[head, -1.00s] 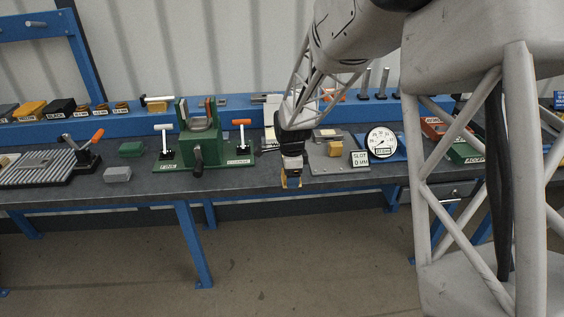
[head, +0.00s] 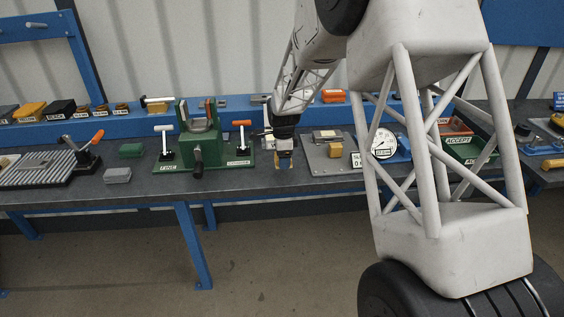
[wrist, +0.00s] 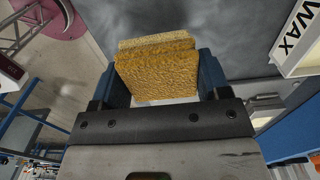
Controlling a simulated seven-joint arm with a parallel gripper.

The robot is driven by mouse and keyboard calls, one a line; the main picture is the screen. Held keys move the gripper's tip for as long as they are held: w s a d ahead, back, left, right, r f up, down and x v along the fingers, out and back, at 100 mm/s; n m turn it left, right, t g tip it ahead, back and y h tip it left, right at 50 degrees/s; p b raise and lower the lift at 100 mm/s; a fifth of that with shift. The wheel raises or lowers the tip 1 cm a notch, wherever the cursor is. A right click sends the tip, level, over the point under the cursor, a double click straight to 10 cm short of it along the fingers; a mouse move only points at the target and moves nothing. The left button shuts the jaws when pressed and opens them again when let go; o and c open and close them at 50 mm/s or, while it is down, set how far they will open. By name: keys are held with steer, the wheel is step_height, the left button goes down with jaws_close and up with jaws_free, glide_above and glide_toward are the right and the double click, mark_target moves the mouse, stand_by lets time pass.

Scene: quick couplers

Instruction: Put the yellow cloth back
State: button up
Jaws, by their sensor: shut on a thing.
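The yellow cloth (wrist: 157,72) is a thick, rough, folded pad. My gripper (wrist: 160,88) is shut on it, with one blue finger on each side, in the wrist view. In the head view my gripper (head: 284,155) points down over the front of the dark workbench, just right of the green fixture. Only a small bit of the cloth shows under it there, and I cannot tell whether it touches the bench.
The green fixture (head: 200,150) with upright levers stands to the left. A grey plate (head: 318,165) with a yellowish block and a round gauge (head: 383,143) are to the right. A white box marked WAX (wrist: 298,40) is close by in the wrist view.

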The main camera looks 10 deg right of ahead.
steer(key=shift+w, duration=0.15)
steer(key=shift+w+a+f, duration=0.1)
steer(key=shift+w+f, duration=0.05)
steer(key=shift+w, duration=0.65)
steer(key=shift+f, duration=1.5)
steer(key=shift+f, duration=0.2)
steer(key=o, duration=0.9)
steer(key=shift+o, duration=0.2)
step_height(320, 180, up, 8)
steer(key=shift+f, duration=0.15)
